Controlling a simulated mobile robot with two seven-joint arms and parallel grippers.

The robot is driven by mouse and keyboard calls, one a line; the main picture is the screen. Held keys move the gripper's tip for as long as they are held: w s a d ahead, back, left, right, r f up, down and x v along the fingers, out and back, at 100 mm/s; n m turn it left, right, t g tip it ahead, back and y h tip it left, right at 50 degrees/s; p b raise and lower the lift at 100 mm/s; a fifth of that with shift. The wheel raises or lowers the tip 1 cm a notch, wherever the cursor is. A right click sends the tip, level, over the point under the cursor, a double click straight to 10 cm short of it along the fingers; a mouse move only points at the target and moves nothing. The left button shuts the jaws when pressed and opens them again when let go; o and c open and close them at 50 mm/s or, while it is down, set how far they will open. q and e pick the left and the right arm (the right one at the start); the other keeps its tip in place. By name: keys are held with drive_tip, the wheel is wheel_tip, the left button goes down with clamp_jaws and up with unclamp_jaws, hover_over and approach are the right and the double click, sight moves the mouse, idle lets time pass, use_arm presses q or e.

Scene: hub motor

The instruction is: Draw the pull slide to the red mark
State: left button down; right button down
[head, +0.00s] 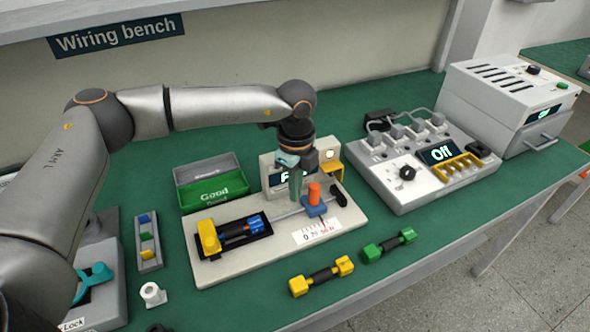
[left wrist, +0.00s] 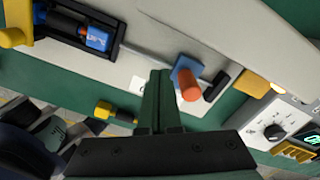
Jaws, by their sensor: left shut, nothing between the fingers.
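The pull slide is a blue block (head: 313,209) with an upright orange knob (head: 314,192), on a thin metal rod near the right end of the pale fixture board (head: 205,273). A white scale (head: 317,232) with dark and red figures lies in front of it; the exact red mark is too small to read. My left gripper (head: 296,203) is shut and empty, pointing down just left of the knob. In the left wrist view its green fingers (left wrist: 160,76) are together beside the blue block (left wrist: 183,70) and orange knob (left wrist: 190,90); contact cannot be told.
A yellow clamp (head: 208,238) and a blue-and-black part (head: 238,232) sit at the board's left end. Yellow (head: 322,276) and green (head: 389,245) dumbbell-shaped parts lie in front. A green bin (head: 214,192) stands behind; a control box (head: 400,175) reading "Off" is to the right.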

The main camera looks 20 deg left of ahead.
use_arm(q)
wheel_tip(320, 180, up, 5)
drive_tip(key=p, duration=0.3)
drive_tip(key=shift+r, duration=0.2)
idle(0.5)
